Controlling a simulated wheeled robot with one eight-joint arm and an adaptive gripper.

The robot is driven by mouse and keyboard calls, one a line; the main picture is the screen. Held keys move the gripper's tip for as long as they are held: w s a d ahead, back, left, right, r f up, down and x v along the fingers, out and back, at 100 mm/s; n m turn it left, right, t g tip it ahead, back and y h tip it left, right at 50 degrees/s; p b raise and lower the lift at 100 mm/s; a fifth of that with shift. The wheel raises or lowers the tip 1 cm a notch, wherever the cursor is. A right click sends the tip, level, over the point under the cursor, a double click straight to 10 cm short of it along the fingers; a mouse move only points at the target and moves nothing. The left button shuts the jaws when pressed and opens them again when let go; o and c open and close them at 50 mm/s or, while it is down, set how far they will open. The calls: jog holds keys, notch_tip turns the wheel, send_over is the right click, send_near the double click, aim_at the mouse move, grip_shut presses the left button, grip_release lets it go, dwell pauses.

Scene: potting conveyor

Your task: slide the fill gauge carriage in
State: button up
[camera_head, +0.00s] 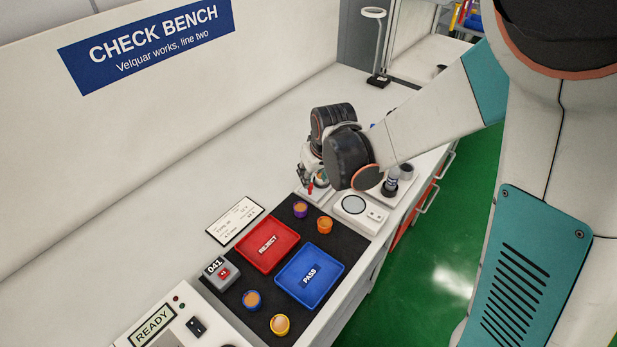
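My gripper (311,183) is over the far part of the bench, its fingers pointing down and small in the picture. My dark wrist hides much of it, so whether it is open or shut is unclear. A small red part (311,188) shows at the fingertips, above a low pale fixture (314,197). This may be the fill gauge carriage, but I cannot tell for sure. My wrist and forearm cover most of that spot, so how far in the carriage stands is hidden.
A white scale (375,216) and a dark upright device (390,186) stand right of my gripper. Nearer are the red REJECT tray (250,250), the blue PASS tray (324,292), several small pots, a counter (216,279) and a READY panel (180,331).

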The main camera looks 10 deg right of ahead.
aim_at(311, 185)
jog(key=b+x, duration=0.1)
jog(key=x, duration=0.5)
jog(key=shift+w+f+b, duration=0.15)
jog(key=shift+f+b, duration=0.2)
jog(key=shift+f, duration=0.05)
grip_shut()
